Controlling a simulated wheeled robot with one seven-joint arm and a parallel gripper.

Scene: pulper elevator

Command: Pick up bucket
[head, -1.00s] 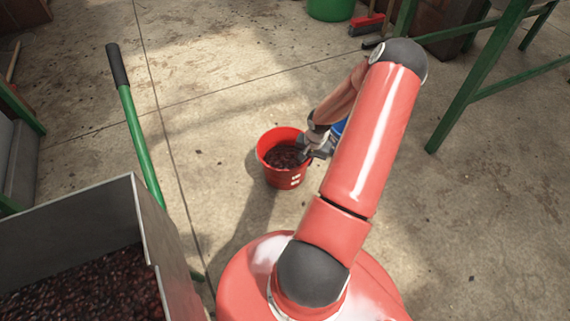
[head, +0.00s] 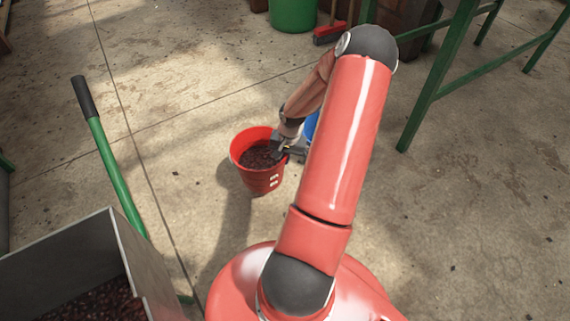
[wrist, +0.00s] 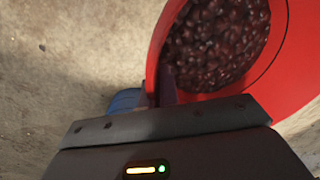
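The red bucket (head: 262,180) holds dark red cherries and stands upright near the middle of the head view, left of my arm. I cannot tell whether its base touches the floor. My gripper (head: 285,147) is at the bucket's right rim. In the wrist view, the bucket (wrist: 295,70) fills the upper right. There my gripper (wrist: 158,88) has one finger inside the bucket and one outside, close together with the rim wall between them. It looks shut on the rim. The lower fingers are partly hidden by the gripper body.
A blue object (head: 312,126) is behind my forearm, partly hidden. A grey bin (head: 95,250) of cherries with a green handle (head: 117,175) is at left. A green bucket (head: 293,14) and red brush (head: 329,34) are at the back. A green frame (head: 437,85) stands right. Floor between is clear.

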